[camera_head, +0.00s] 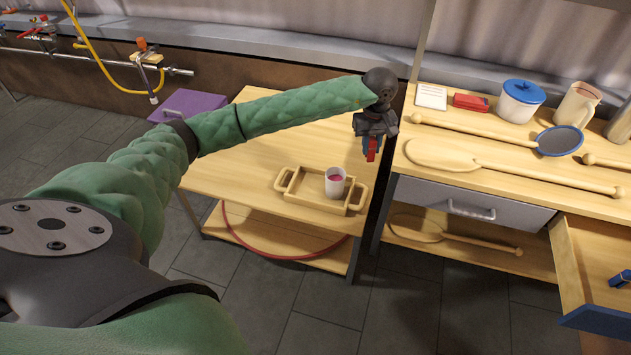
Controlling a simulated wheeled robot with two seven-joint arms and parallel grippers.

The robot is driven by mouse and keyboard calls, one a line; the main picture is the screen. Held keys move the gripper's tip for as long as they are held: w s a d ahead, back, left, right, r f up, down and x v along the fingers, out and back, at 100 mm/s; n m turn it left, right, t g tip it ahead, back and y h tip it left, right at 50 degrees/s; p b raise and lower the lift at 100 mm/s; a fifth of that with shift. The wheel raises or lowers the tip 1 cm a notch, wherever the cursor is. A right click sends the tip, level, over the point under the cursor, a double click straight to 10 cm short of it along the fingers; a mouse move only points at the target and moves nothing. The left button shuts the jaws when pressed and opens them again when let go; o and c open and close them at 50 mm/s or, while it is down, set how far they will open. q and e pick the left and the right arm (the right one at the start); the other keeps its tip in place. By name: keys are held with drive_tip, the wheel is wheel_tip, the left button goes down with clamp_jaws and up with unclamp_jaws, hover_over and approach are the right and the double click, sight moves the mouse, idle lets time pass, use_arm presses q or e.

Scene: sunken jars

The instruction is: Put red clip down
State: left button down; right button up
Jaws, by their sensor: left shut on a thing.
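My left gripper (370,148) is at the end of the green arm reaching across from the left. It is shut on a small red clip (371,156), which hangs below the dark wrist. The gripper and clip appear over the gap between the wooden table (265,145) and the counter at right. How high they are above either surface is hard to tell. My right gripper is not in view.
A wooden tray (304,199) with a white cup (335,183) stands on the table. The counter (480,195) holds a red box (470,102), a blue-lidded jar (518,108), a mug (576,103) and long wooden paddles. A drawer (600,265) stands open below right.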

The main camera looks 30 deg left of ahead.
use_arm(q)
drive_tip(key=a+f+n, duration=0.6)
drive_tip(key=a+n, duration=0.4)
drive_tip(key=n, duration=2.1)
hover_over(305, 186)
wheel_tip(305, 186, down, 6)
wheel_tip(305, 186, down, 5)
drive_tip(key=shift+f, duration=0.2)
wheel_tip(305, 186, down, 3)
drive_tip(key=shift+f, duration=0.45)
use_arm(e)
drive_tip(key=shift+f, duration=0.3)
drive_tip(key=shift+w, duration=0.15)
